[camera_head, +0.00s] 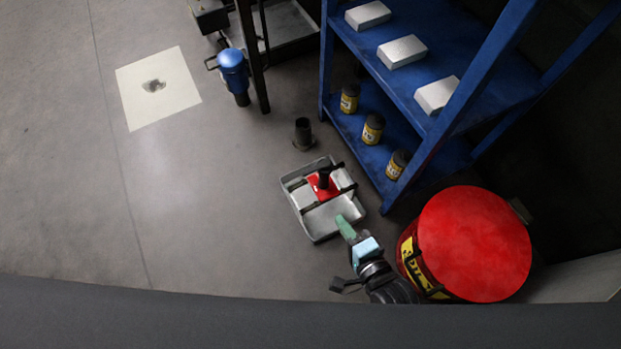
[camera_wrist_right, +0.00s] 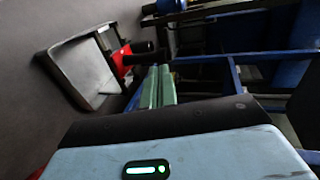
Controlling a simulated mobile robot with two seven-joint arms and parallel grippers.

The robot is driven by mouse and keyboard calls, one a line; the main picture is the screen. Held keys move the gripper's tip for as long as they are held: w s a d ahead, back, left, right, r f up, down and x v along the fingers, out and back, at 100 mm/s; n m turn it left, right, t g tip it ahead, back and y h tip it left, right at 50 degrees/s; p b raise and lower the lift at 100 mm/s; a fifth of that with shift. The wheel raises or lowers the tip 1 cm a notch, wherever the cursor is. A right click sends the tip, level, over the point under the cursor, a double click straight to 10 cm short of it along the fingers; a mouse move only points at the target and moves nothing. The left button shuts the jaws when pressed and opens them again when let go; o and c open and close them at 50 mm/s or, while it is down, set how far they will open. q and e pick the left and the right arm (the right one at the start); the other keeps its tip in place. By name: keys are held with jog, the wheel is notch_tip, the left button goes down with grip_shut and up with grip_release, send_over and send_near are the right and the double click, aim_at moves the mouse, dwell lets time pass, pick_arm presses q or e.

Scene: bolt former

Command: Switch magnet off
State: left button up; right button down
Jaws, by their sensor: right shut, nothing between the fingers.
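The magnet looks to be the red piece (camera_head: 318,188) with an upright black handle (camera_head: 324,177), at the metal tray (camera_head: 318,228) on the floor. In the right wrist view the red piece (camera_wrist_right: 121,62) and its black handle (camera_wrist_right: 143,47) lie just beyond my fingertips. My right gripper (camera_head: 345,226) has green fingers, shut and empty, over the tray's near right edge and apart from the handle. The fingers also show in the right wrist view (camera_wrist_right: 158,82). Whether the magnet is on or off cannot be told. My left gripper is not in view.
A blue shelf (camera_head: 430,138) with pale boxes and yellow-black cans stands right of the tray. A red-lidded drum (camera_head: 474,243) stands close to my right arm. A short dark cylinder (camera_head: 303,134) stands behind the tray. The floor to the left is mostly clear.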

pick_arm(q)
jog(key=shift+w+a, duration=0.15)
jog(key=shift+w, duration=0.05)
pick_arm(e)
jog(key=b, duration=0.6)
send_near(316, 169)
jog(key=w+a+f, duration=0.3)
jog(key=a, duration=0.1)
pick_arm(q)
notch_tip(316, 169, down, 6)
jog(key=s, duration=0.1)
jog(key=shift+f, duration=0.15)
pick_arm(e)
jog(key=shift+w+a+r, duration=0.2)
jog(key=shift+w+a, duration=0.1)
jog(key=shift+w, duration=0.25)
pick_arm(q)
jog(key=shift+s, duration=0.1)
